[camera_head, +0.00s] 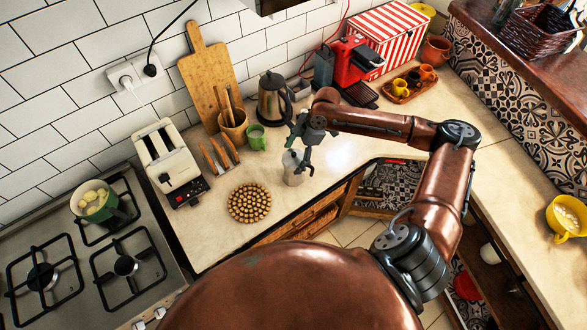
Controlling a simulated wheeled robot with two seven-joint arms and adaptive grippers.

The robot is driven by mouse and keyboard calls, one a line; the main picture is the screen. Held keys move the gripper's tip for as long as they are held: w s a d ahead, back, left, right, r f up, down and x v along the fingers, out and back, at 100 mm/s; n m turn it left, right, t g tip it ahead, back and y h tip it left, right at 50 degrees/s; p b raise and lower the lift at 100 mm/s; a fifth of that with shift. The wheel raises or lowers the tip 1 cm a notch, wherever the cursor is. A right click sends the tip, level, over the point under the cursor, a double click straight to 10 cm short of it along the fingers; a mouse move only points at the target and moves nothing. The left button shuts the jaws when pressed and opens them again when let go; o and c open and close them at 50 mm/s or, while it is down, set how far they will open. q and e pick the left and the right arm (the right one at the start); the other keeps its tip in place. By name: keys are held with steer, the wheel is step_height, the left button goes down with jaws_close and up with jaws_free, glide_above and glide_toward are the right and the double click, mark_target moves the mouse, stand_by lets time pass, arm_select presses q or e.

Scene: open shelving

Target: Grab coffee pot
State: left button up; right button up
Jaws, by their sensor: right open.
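A small silver pot, which looks like the coffee pot (292,171), stands upright on the counter near its front edge. My right gripper (300,155) is open just above and around the pot's top, with its fingers pointing down. The gripper covers part of the pot's top, and I cannot tell whether a finger touches it. My left gripper is not in view.
A dark metal kettle (271,101) and a green mug (257,137) stand behind and left. A round trivet (249,203) lies to the left, near a toaster (170,160). A red coffee machine (352,62) stands at the back. Counter right of the pot is clear.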

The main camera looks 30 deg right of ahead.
steer(key=shift+x, duration=1.45)
steer(key=x, duration=0.2)
steer(key=d+x, duration=0.1)
steer(key=x, duration=0.1)
steer(key=shift+a+f+p, duration=0.15)
steer(key=shift+f+p, duration=0.2)
steer(key=shift+f, duration=0.15)
steer(key=c, duration=1.6)
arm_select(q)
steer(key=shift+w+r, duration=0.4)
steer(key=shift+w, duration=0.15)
arm_select(e)
steer(key=shift+c, duration=0.6)
steer(key=shift+r, duration=0.1)
